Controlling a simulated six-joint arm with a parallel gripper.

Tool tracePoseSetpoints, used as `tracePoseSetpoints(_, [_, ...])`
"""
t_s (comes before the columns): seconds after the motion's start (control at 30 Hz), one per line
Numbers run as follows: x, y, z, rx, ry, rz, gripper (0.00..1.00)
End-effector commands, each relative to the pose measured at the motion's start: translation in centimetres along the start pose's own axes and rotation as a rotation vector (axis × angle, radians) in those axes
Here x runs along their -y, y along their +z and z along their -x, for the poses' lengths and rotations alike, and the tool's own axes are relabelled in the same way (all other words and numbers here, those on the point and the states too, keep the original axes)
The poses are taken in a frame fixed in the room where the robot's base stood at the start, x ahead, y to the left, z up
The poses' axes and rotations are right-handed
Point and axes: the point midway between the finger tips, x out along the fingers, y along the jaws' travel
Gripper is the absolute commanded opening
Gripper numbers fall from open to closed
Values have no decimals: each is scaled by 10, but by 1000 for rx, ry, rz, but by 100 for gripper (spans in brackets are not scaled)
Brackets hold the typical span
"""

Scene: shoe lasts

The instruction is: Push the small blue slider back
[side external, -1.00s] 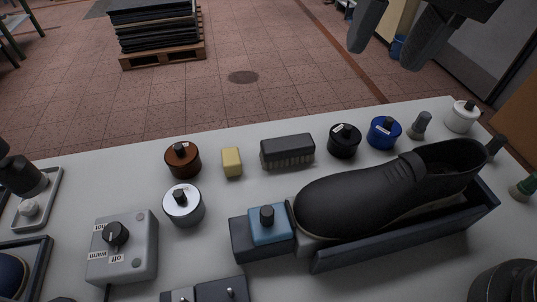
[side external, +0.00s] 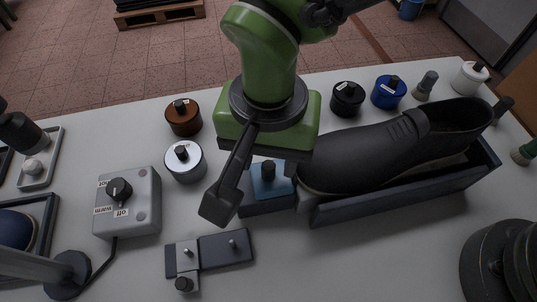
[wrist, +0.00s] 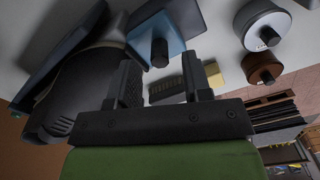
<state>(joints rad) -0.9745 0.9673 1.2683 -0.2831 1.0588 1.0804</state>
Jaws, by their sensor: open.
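The small blue slider (side external: 271,187) sits on a dark base at the left end of the dark tray (side external: 405,187) holding the black shoe (side external: 400,145). It has a black knob on top and lies beside the shoe's toe. In the wrist view the slider (wrist: 160,32) shows beyond my fingers, its knob pointing between them. My gripper (wrist: 159,82) is open and empty. In the side view it hangs over the slider area, with one finger reaching down to the left of the slider; the other finger is hidden. I cannot tell whether anything touches the slider.
Left of the slider stand a white-topped jar (side external: 185,161), a brown jar (side external: 183,117) and a grey dial box (side external: 128,203). A dark plate with pegs (side external: 210,253) lies in front. Black (side external: 347,99) and blue (side external: 388,91) jars stand behind the shoe.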

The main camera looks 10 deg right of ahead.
Motion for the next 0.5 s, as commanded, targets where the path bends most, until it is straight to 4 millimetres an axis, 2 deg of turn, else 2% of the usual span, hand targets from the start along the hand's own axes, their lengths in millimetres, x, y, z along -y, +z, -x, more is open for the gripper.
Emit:
tracePoseSetpoints(0.2, [0,0,-17,1,1,0,45])
tracePoseSetpoints(0.47, [0,0,-17,1,-1,0,45])
tracePoseSetpoints(0.5, [0,0,-17,1,-1,0,36])
